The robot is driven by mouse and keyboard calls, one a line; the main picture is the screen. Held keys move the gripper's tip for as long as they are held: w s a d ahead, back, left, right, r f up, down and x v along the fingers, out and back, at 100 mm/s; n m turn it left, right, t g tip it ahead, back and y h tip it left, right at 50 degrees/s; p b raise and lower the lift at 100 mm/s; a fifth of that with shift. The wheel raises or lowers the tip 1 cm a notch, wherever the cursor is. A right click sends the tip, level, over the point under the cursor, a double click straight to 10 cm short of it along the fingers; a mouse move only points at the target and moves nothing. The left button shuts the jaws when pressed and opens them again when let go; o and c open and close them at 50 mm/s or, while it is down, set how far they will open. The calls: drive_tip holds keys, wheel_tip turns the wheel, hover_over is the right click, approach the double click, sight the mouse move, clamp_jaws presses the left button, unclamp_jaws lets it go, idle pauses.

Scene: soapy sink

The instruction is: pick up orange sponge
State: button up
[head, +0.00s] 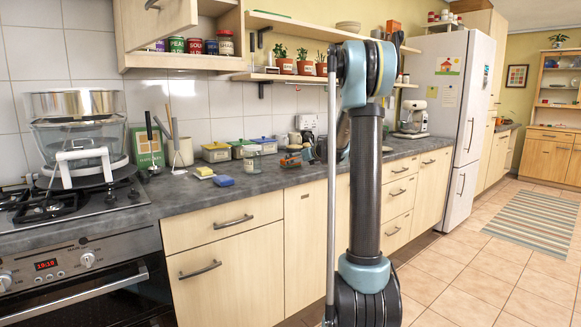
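An orange item (291,161) lies on the grey counter (180,196), just left of my arm. It is small and partly mixed with darker shapes, so I cannot tell for sure that it is the orange sponge. A blue sponge-like block (223,181) and a yellow one (204,172) lie further left on the counter, close together. My arm stands upright in front of the counter and hides part of it. My gripper does not show clearly; I cannot make out its fingers.
A hob with a glass-and-steel pot (80,140) is at the left. Lidded tins (216,152), a utensil pot (180,151) and a green book (147,146) stand along the wall. A coffee machine (413,118) and fridge (448,120) are right.

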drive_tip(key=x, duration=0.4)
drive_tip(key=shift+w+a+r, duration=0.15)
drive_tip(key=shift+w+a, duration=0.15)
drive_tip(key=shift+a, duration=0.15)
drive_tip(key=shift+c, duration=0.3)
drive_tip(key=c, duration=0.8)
